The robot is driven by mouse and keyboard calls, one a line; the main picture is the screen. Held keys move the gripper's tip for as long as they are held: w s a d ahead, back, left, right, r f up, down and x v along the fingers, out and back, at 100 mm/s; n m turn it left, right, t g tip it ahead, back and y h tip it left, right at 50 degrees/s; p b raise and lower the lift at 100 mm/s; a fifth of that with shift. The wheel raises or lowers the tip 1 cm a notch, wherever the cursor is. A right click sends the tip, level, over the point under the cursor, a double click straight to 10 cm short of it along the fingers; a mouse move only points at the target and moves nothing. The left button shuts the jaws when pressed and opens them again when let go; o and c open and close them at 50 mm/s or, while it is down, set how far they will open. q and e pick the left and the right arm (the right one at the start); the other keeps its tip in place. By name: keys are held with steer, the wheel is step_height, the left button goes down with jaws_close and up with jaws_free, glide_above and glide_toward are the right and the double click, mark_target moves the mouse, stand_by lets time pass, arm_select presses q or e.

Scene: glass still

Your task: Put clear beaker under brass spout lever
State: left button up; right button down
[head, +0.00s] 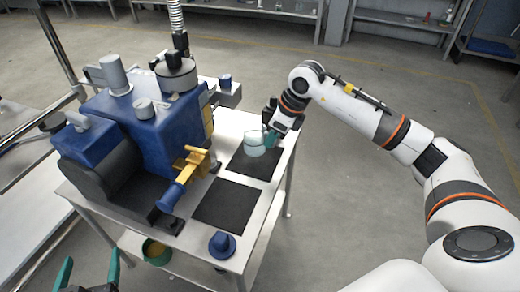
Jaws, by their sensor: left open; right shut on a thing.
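The clear beaker (255,143) stands at the black mat (243,166) on the right part of the metal table; I cannot tell whether it touches the mat. My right gripper (269,138) is shut on the beaker's right side. The brass spout lever (192,163) sticks out from the front of the blue machine (150,120), left of the beaker, with a blue handle (171,196) at its end. My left gripper (90,275) is open and empty at the bottom left, in front of the table, partly cut off by the picture edge.
A second black mat (228,203) lies bare, right of the lever's handle. A blue knobbed object (222,245) stands at the table's near corner. Open floor lies to the right.

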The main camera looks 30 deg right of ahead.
steer(key=shift+r, duration=0.2)
stand_by(0.3)
steer(key=c, duration=1.8)
jaws_free()
jaws_close()
